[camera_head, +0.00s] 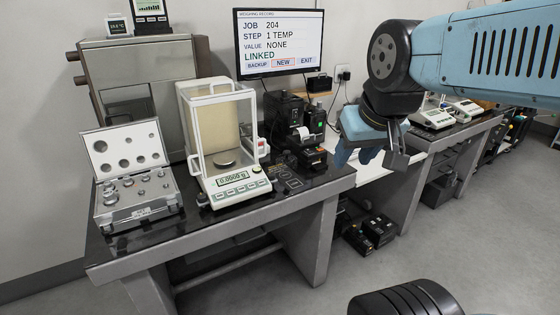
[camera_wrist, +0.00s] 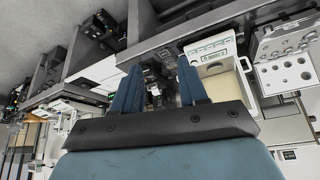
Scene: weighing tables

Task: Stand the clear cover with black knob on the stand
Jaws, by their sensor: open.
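I cannot make out a clear cover with a black knob or its stand in either view. My gripper (camera_head: 358,156) hangs in the air to the right of the front weighing table, with its blue fingers pointing down. In the wrist view my gripper (camera_wrist: 160,84) shows two blue fingers spread apart with nothing held between them. My gripper and arm hide part of the tables behind them in the head view.
The dark-topped front table (camera_head: 135,240) holds an open case of weights (camera_head: 135,205), a glass-sided balance (camera_head: 225,150), a printer (camera_head: 303,138) and a monitor (camera_head: 278,40) behind. Small balances (camera_head: 435,118) stand on the farther table.

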